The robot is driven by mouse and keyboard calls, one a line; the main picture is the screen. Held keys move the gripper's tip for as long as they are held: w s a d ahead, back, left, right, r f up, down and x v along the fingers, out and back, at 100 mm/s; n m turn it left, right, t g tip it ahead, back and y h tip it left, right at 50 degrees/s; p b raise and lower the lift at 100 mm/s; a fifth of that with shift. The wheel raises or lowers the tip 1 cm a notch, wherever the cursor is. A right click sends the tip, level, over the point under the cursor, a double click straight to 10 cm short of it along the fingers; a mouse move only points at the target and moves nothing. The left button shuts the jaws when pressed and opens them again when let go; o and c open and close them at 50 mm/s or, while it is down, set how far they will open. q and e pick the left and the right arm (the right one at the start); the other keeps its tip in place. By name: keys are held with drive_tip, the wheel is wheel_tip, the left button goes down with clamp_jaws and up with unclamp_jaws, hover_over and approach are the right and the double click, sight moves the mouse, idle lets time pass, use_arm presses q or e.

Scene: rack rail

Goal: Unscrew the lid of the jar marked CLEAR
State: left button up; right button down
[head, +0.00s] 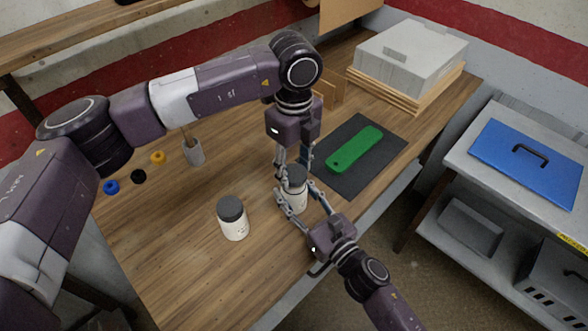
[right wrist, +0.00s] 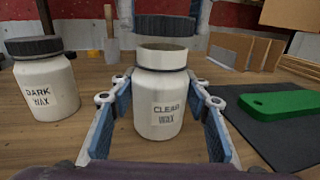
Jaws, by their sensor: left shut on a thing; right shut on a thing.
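The jar marked CLEAR WAX (right wrist: 160,105) stands upright between the blue finger pads of my right gripper (right wrist: 160,108), which is shut on its body. In the head view the white jar (head: 299,200) is partly hidden by both grippers. Its dark lid (right wrist: 165,27) is off the jar, held just above the open mouth with a visible gap. My left gripper (head: 293,168) comes down from above and is shut on the lid. A second jar, marked DARK WAX (right wrist: 48,92), has its dark lid on; it stands left of the clear jar in the head view (head: 233,222).
A green tool (head: 355,148) lies on a dark mat (head: 380,172) to the right. A grey box (head: 410,55) sits at the back. The front-left tabletop is clear.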

sight(294, 173)
idle(0.3)
use_arm(q)
drive_tip(key=shift+r, duration=2.05)
use_arm(e)
drive_tip(key=c, duration=1)
unclamp_jaws()
